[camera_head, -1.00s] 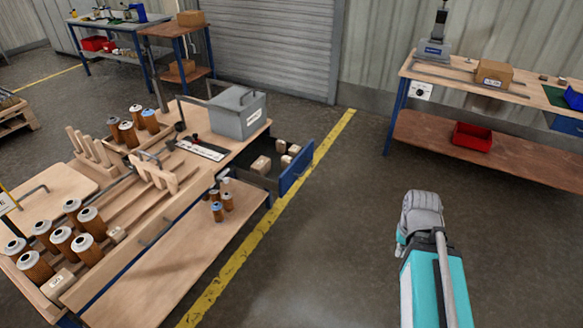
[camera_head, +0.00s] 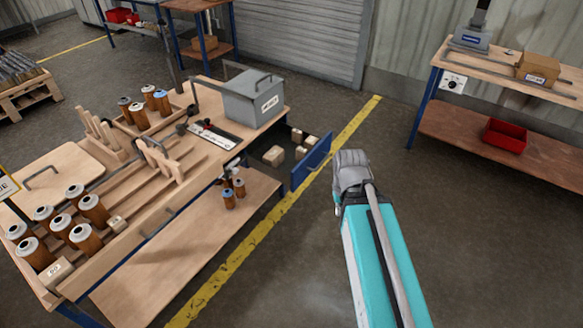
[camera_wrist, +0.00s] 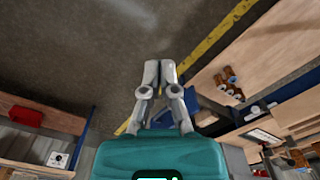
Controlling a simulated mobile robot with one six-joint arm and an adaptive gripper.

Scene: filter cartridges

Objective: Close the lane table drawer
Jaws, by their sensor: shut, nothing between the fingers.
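The lane table (camera_head: 190,165) stands at the left in the head view. Its drawer is pulled out at the far right end, with a blue front (camera_head: 311,160) and several small beige boxes (camera_head: 274,155) inside. My arm's grey joint shows just right of the drawer front, with a visible gap. My gripper (camera_wrist: 160,68) is shut and empty in the wrist view; I cannot make out its fingers in the head view. A blue panel (camera_wrist: 209,101), apparently the drawer front, lies just right of the fingers in the wrist view. Contact cannot be told.
A grey case (camera_head: 254,97) stands on the tabletop above the drawer. Brown cartridges (camera_head: 229,196) stand on the lower shelf near the drawer. A yellow floor line (camera_head: 240,250) runs beneath the drawer. Another bench (camera_head: 500,140) stands at the right; the floor between is clear.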

